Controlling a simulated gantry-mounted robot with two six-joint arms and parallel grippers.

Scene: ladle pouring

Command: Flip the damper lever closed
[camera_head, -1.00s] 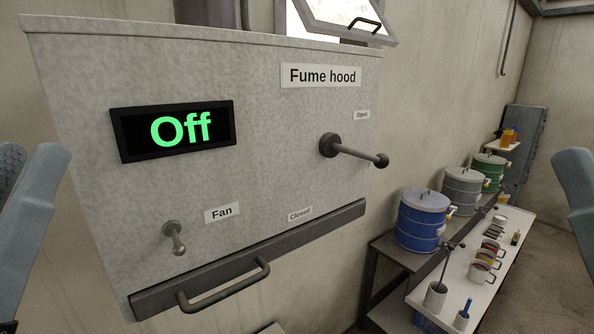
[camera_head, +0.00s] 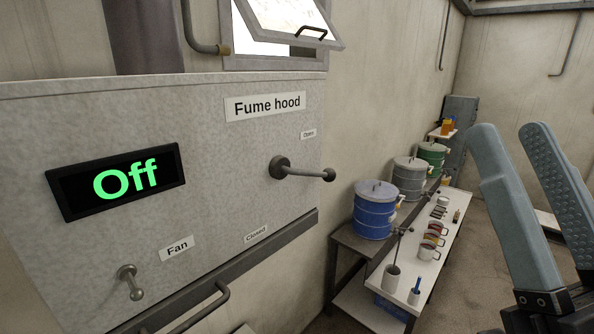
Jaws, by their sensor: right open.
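The damper lever (camera_head: 305,172) is a dark grey rod with a ball end on the right part of the fume hood panel (camera_head: 225,150). It points right and slightly down, with the "Open" label (camera_head: 308,134) above it and the "Closed" label (camera_head: 256,234) below and left. My right gripper (camera_head: 508,135) stands at the right of the view with its two blue-grey fingers apart and empty. It is well to the right of the lever and does not touch it. My left gripper does not show.
The fan switch (camera_head: 130,282) and a display reading "Off" (camera_head: 118,180) are on the panel's left. A handle bar (camera_head: 200,308) sits below. A bench (camera_head: 405,265) with drums, mugs and tools stands right of the hood. Open space lies between the lever and my right gripper.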

